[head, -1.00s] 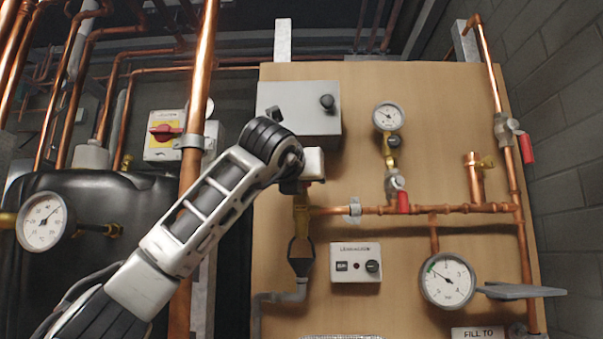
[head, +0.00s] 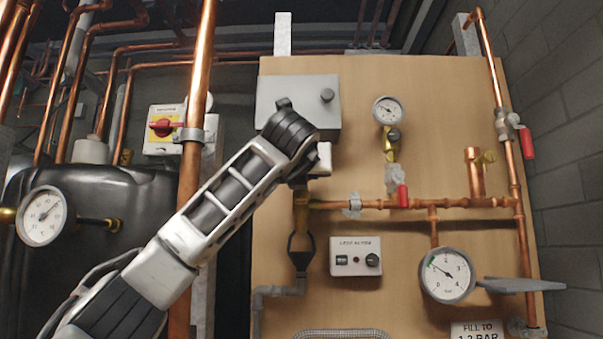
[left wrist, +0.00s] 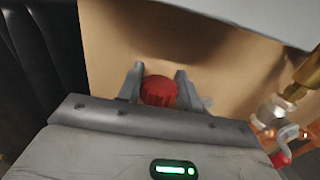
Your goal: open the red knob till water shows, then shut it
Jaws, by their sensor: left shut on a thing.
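The red knob (left wrist: 158,90) sits between the two fingers of my left gripper (left wrist: 159,74) in the left wrist view, and the gripper is shut on it. In the head view my left gripper (head: 318,163) is at the brass valve (head: 301,198) below the grey box, and my own wrist hides the knob. Under the valve is a dark open-sided tundish (head: 301,251) leading to a grey drain pipe (head: 270,291). I cannot make out water in it. My right gripper is not in view.
A grey box (head: 305,97) is just above my wrist. A copper pipe (head: 450,204) with a red-handled valve (head: 403,196) runs right of it. A vertical copper pipe (head: 200,65) stands left, partly behind my arm. A pressure gauge (head: 447,275) is lower right.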

